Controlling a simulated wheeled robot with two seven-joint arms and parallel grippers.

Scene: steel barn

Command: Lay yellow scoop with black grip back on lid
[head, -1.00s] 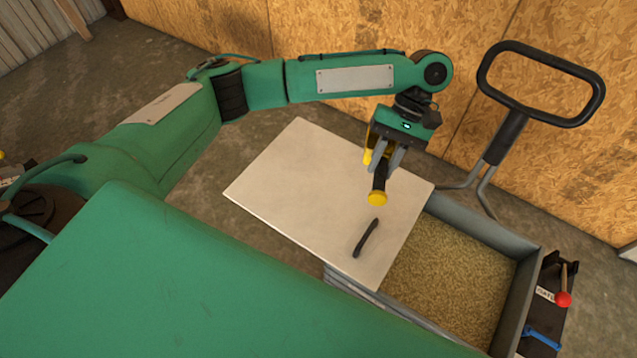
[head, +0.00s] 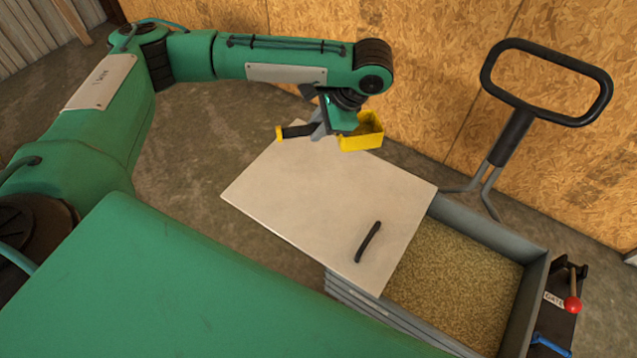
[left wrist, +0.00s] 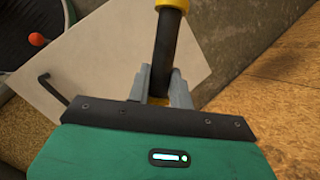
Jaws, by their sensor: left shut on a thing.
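The yellow scoop (head: 361,137) has a black grip with a yellow end cap. My left gripper (head: 319,127) is shut on the black grip (left wrist: 164,52) and holds the scoop sideways over the far end of the lid. The yellow bowl is to the right of the gripper, near the lid's far edge, and the grip points left. I cannot tell whether the scoop touches the lid. The pale lid (head: 310,200) covers part of a grey bin and has a black handle (head: 368,242). In the left wrist view the bowl is mostly hidden behind the gripper. My right gripper is not in view.
The open part of the grey bin (head: 536,292) holds grain (head: 455,280). A black loop handle (head: 548,75) stands behind it, and a red-knobbed lever (head: 572,304) is at its right. A wood-panel wall (head: 440,60) rises behind. The lid's middle is bare.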

